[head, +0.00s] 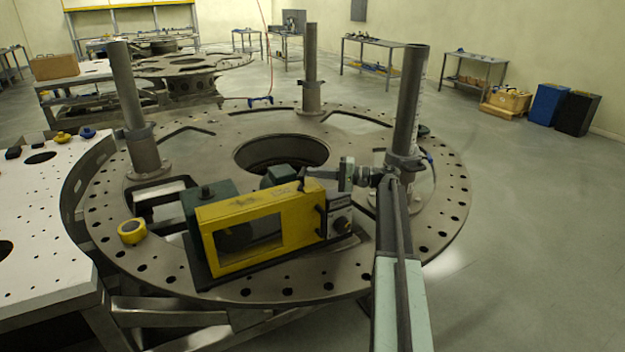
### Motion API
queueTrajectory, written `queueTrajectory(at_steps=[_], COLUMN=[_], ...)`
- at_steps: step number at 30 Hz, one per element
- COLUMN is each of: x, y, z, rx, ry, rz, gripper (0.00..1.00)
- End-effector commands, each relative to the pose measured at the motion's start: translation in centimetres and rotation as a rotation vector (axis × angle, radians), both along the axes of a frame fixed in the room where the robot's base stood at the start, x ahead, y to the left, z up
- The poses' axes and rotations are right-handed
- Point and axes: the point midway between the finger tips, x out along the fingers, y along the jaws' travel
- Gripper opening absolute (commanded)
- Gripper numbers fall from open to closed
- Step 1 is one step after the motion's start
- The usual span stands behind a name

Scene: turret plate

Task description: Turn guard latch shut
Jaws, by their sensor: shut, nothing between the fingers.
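A yellow guard (218,248) with a rectangular window stands upright over a dark green machine (203,196) on the round turret plate (125,215). A small dark handle (321,221), which looks like the guard's latch, sits at its right end beside a grey block (341,219). I cannot tell its exact turn position. My arm reaches in from the lower right, and my gripper (311,175) points left, just above the guard's upper right corner. The fingers look closed and empty. They are small and dark here, and I cannot tell whether they touch the guard.
Upright posts rise from the plate at left (127,90), at the back (310,65) and at right (409,100), close to my wrist. A yellow tape measure (132,231) lies on the plate's left. A white perforated table (45,235) adjoins it.

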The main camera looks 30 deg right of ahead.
Motion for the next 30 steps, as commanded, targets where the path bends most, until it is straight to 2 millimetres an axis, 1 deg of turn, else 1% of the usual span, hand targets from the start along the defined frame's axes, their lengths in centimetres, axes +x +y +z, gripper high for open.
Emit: queueTrajectory(at_steps=[6, 18, 30], x=[0.6, 1.6, 2.3], y=[-0.3, 0.1, 0.1], z=[0.0, 0.0, 0.0], rx=[0.000, 0.000, 0.000], ry=[0.000, 0.000, 0.000], rz=[-0.003, 0.001, -0.003], gripper=[0.00, 0.00, 0.00])
